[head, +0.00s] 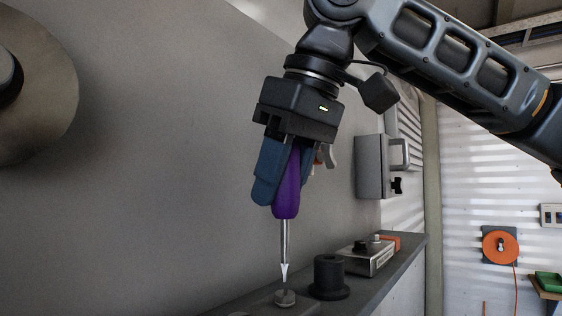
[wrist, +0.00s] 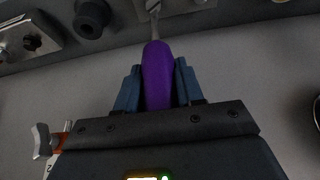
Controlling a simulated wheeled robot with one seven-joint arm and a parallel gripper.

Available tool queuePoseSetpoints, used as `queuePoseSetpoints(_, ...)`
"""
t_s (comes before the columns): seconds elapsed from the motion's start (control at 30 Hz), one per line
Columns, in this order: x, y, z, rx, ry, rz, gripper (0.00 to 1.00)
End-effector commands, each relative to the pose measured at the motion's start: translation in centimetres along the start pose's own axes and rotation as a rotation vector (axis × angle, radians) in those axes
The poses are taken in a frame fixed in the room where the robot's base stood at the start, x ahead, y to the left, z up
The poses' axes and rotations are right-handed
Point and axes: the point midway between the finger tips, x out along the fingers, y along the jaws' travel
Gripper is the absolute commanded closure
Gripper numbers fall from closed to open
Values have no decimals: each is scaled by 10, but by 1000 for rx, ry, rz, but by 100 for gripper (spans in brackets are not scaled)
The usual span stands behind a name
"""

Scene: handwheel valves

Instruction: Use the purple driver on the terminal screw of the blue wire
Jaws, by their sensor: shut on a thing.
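My gripper (head: 277,182) is shut on the purple driver (head: 288,190), with blue fingers on both sides of its handle. The driver points straight down, and its metal shaft (head: 284,242) is bare. The tip is at a small round grey screw-like head (head: 285,298) on the dark ledge; I cannot tell whether they touch. In the wrist view the purple handle (wrist: 157,75) sits between the fingers, and the tip is near the top edge by a pale metal piece (wrist: 185,5). I make out no blue wire in either view.
A black cylindrical knob (head: 328,277) stands on the ledge (head: 388,287) right of the screw head. Behind it is a metal box (head: 366,259) with a switch. A grey wall box (head: 372,166) and an orange reel (head: 500,245) are farther right. A large round disc is at left.

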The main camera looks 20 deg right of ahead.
Motion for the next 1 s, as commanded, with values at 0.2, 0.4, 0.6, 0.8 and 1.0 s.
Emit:
queuePoseSetpoints(0.2, -1, 0, -1, 0, 1, 0, 100)
queuePoseSetpoints(0.4, 0, 0, 0, 0, 1, 0, 100)
queuePoseSetpoints(0.6, 4, 0, 2, 0, 1, 0, 100)
queuePoseSetpoints(0.8, 8, 0, 3, 0, 0, 0, 100)
queuePoseSetpoints(1.0, 13, 0, 5, 0, 0, -1, 100)
